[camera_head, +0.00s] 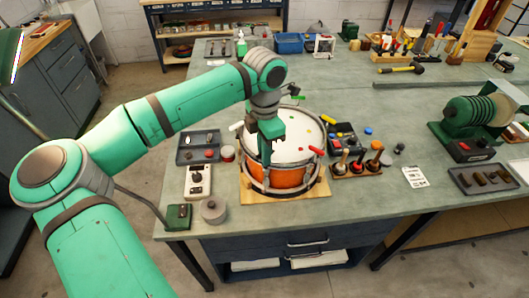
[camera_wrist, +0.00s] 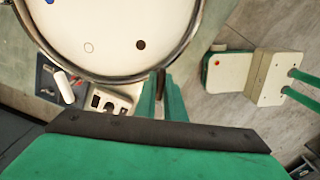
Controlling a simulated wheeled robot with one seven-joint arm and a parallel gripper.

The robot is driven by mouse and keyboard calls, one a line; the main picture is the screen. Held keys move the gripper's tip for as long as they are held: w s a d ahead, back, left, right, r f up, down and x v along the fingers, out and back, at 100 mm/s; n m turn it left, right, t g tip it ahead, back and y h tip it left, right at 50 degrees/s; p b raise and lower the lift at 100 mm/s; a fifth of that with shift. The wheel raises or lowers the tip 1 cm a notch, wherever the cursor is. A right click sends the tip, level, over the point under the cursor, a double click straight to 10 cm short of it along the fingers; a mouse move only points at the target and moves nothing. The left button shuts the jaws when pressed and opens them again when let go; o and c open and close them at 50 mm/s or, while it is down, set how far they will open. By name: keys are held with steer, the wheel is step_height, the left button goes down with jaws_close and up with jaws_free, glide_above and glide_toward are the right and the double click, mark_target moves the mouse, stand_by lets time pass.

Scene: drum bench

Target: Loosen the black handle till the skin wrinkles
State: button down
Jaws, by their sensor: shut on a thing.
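The drum (camera_head: 285,177) has an orange shell, metal hoops and a pale skin (camera_head: 292,140), and stands on a wooden board. Coloured handles stick out around its rim: a white one (camera_head: 236,126), a red one (camera_head: 316,151) and a green one (camera_head: 297,97). My gripper (camera_head: 265,160) points down at the drum's front-left rim. In the wrist view its green fingers (camera_wrist: 160,97) are shut on a dark piece (camera_wrist: 161,80), apparently the black handle, mostly hidden between them. A black dot (camera_wrist: 141,45) marks the skin nearby. The visible skin (camera_wrist: 110,25) looks smooth, without clear wrinkles.
Left of the drum are a grey tray (camera_head: 185,155), a white control box (camera_head: 198,187) and a round grey tin (camera_head: 213,210). On the right are a wooden tool stand (camera_head: 345,171) and a green ribbed machine (camera_head: 470,118). The bench behind the drum has free room.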

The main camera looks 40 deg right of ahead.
stand_by(0.4)
steer(key=c, duration=1.8)
jaws_free()
steer(key=shift+c, duration=0.2)
step_height(320, 180, up, 11)
steer(key=shift+f, duration=0.1)
